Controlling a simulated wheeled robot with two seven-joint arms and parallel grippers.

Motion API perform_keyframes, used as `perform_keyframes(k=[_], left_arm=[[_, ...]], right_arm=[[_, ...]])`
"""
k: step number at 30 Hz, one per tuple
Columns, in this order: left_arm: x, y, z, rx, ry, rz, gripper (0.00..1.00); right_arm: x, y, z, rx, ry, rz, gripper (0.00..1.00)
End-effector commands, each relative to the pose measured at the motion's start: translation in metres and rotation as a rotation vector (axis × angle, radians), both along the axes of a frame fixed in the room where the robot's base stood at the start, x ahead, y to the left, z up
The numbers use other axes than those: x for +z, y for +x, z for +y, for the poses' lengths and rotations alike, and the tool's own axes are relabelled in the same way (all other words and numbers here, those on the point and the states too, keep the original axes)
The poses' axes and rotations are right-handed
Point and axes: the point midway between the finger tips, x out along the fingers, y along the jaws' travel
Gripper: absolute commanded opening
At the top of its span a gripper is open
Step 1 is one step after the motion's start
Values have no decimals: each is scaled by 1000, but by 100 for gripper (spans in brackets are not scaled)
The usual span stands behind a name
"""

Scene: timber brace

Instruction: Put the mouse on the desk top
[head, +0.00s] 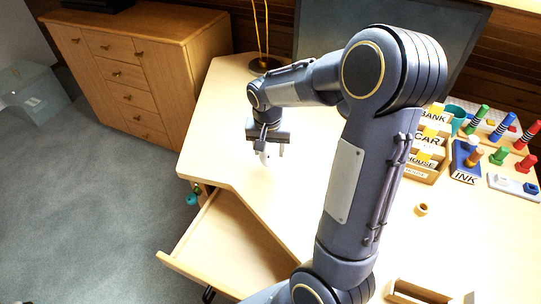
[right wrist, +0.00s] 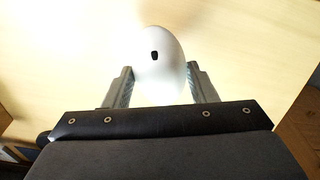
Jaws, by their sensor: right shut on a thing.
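The white mouse (right wrist: 160,60) sits between the two fingers of my right gripper (right wrist: 160,88) in the right wrist view, with a small dark wheel on its upper face. The right gripper is shut on it. In the head view my right gripper (head: 267,150) is over the left part of the desk top (head: 215,135), and only a small pale bit of the mouse (head: 264,158) shows there. I cannot tell whether the mouse touches the desk top. My left gripper is not in view.
An open, empty-looking drawer (head: 225,245) sticks out below the desk's front edge. Labelled wooden boxes (head: 428,150), colored peg blocks (head: 500,150) and a small wooden ring (head: 421,209) stand on the right. A dark monitor (head: 335,30) is at the back. Desk around the gripper is clear.

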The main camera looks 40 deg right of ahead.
Motion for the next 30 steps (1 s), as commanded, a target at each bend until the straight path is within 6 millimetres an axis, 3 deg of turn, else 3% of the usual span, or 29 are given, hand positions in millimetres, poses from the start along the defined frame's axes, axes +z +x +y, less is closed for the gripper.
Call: perform_keyframes(k=[3,12,18,29,30], left_arm=[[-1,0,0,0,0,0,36],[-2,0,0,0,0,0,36],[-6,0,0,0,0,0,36],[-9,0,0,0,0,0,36],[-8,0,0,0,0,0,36]], right_arm=[[-17,10,-9,-2,0,1,28],[-36,22,-19,-1,0,1,28],[-63,21,-18,0,1,1,28],[-68,22,-17,0,1,-2,28],[-67,22,-17,0,1,-2,54]])
